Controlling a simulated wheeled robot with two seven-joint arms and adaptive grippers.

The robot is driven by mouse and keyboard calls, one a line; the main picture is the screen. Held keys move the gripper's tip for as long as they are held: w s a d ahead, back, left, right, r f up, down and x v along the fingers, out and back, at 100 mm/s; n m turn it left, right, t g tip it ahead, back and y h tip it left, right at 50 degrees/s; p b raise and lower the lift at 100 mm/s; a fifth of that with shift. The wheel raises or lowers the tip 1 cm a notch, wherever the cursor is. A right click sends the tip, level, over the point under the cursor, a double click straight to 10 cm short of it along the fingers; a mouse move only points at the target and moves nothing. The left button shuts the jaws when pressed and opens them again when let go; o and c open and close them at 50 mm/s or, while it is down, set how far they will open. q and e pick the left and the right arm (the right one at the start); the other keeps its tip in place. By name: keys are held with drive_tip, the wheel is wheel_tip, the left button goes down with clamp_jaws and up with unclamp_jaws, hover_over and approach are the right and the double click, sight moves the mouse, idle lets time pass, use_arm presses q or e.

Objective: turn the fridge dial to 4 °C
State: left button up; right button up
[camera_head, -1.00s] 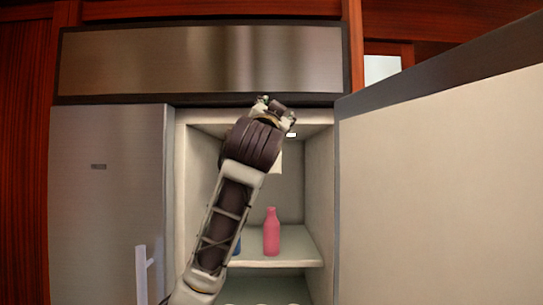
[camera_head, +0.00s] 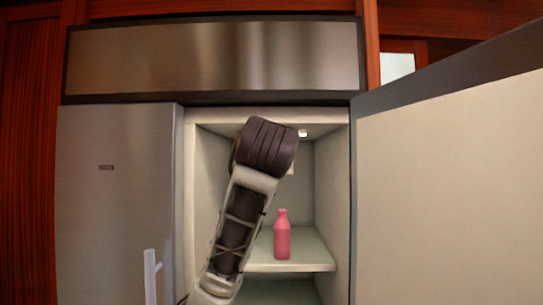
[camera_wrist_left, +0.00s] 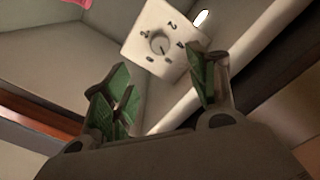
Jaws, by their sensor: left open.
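The fridge dial (camera_wrist_left: 160,44) is a small round knob on a white square panel (camera_wrist_left: 140,50) with dark numbers around it, seen in the left wrist view. I cannot tell which number its pointer meets. My left gripper (camera_wrist_left: 163,88) is open, with green-padded fingers either side of empty space. The dial lies beyond the fingertips, apart from them. In the head view my left wrist hides the gripper inside the fridge, and a pale edge, likely of the panel (camera_head: 290,168), shows beside it. My right gripper is not in view.
A pink bottle (camera_head: 282,238) stands on the fridge shelf (camera_head: 310,256) below my arm. The open fridge door (camera_head: 450,190) is at the right, the closed door (camera_head: 115,210) at the left. A small lit lamp (camera_head: 303,133) is near the compartment's top.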

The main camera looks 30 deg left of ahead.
use_arm(q)
drive_tip(key=shift+d, duration=0.15)
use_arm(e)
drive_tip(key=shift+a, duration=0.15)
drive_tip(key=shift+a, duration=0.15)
use_arm(q)
drive_tip(key=p+x, duration=0.4)
drive_tip(key=x, duration=0.9)
drive_tip(key=shift+w+a, duration=0.25)
drive_tip(key=shift+a, duration=0.05)
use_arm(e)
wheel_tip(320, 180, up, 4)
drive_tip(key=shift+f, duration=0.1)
use_arm(q)
drive_tip(key=c, duration=1)
drive_tip(key=shift+c, duration=0.2)
